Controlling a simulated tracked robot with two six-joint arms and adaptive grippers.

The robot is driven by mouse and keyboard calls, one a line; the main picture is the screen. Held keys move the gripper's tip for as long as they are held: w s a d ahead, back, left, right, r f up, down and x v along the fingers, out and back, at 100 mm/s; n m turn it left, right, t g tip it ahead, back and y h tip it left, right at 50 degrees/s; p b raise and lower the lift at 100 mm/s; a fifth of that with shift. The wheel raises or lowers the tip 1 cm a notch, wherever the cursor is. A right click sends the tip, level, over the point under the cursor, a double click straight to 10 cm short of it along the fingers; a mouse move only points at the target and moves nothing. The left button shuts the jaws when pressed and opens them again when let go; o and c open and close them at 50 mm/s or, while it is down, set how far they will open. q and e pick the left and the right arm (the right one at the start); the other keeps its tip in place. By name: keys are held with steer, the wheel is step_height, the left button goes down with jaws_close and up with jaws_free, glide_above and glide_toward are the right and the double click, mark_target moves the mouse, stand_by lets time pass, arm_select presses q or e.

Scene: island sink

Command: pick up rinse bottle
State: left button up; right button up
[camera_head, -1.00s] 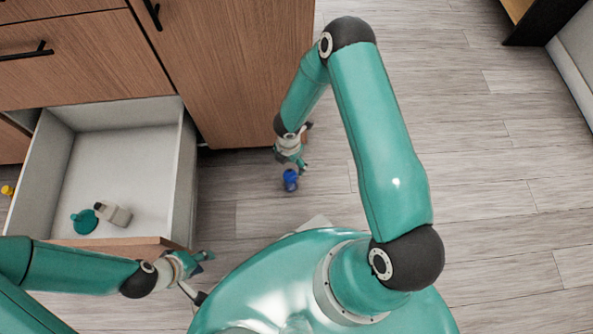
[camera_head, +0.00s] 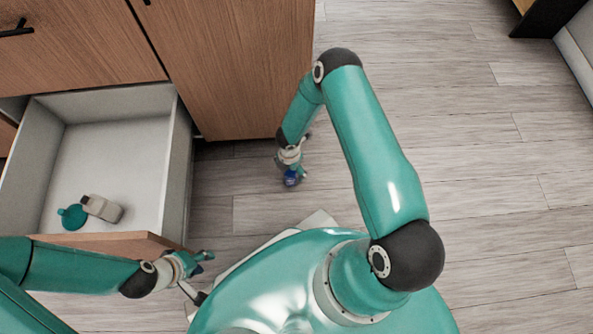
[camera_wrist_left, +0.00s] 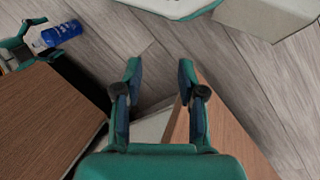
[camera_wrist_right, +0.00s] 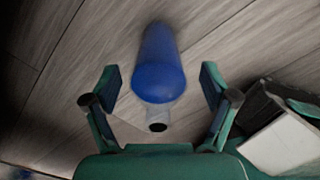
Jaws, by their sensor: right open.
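The blue bottle (camera_head: 291,180), which I take as the rinse bottle, is at the floor beside the wooden cabinet. My right gripper (camera_head: 293,172) is right over it and partly hides it in the head view. In the right wrist view the bottle (camera_wrist_right: 158,65) has its pale neck toward me, between the spread fingertips of the right gripper (camera_wrist_right: 160,85). The fingers are open and do not appear to touch it. My left gripper (camera_head: 205,260) is open and empty near the drawer front. The bottle also shows in the left wrist view (camera_wrist_left: 60,33).
An open drawer (camera_head: 178,190) at the left holds a grey bottle (camera_head: 103,208) and a teal round item (camera_head: 72,217). The cabinet (camera_head: 230,65) stands behind the right gripper. Bare wood floor (camera_head: 480,130) lies open to the right.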

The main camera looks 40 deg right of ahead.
steer(key=shift+f, duration=0.65)
steer(key=c, duration=1.5)
steer(key=shift+r, duration=0.15)
